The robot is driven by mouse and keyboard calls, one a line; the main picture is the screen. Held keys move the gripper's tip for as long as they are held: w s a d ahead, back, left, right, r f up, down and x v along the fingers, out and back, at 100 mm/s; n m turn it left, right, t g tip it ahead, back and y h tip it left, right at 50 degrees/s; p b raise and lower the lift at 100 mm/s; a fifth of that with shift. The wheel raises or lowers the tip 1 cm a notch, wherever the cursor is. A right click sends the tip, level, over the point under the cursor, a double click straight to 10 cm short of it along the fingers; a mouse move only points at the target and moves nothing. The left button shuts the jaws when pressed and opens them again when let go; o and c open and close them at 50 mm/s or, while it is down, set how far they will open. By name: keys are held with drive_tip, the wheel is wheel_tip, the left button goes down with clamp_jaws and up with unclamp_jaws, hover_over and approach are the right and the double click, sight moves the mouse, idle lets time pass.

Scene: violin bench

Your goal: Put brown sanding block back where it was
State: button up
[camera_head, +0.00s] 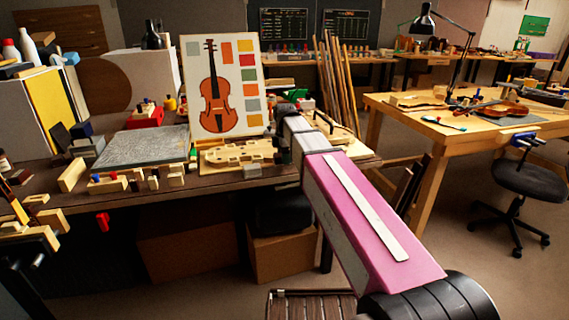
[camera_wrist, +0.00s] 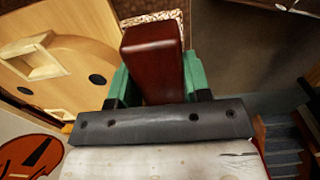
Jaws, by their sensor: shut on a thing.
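The brown sanding block (camera_wrist: 152,62) is a dark reddish-brown block seen up close in the wrist view. My gripper (camera_wrist: 155,80) is shut on it, with a green finger on each side. The block projects beyond the fingers. In the head view my arm reaches over the right part of the near bench (camera_head: 240,183), beside the violin picture board (camera_head: 235,85). There the gripper end is small and dark, and I cannot make out the block. Where the block stood before is not clear from these frames.
A light wooden form (camera_head: 235,155) with cutouts lies on the bench left of my arm. A grey slab (camera_head: 145,145) lies farther left, with several small blocks and clamps around it. Wooden strips (camera_head: 340,85) stand upright behind. A second bench (camera_head: 470,125) stands right.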

drive_tip(key=shift+f, duration=1.4)
drive_tip(key=shift+f, duration=0.15)
drive_tip(key=o, duration=1.1)
drive_tip(key=shift+c, duration=0.2)
drive_tip(key=shift+w, duration=0.1)
wheel_tip(320, 180, up, 12)
drive_tip(key=shift+r, duration=0.2)
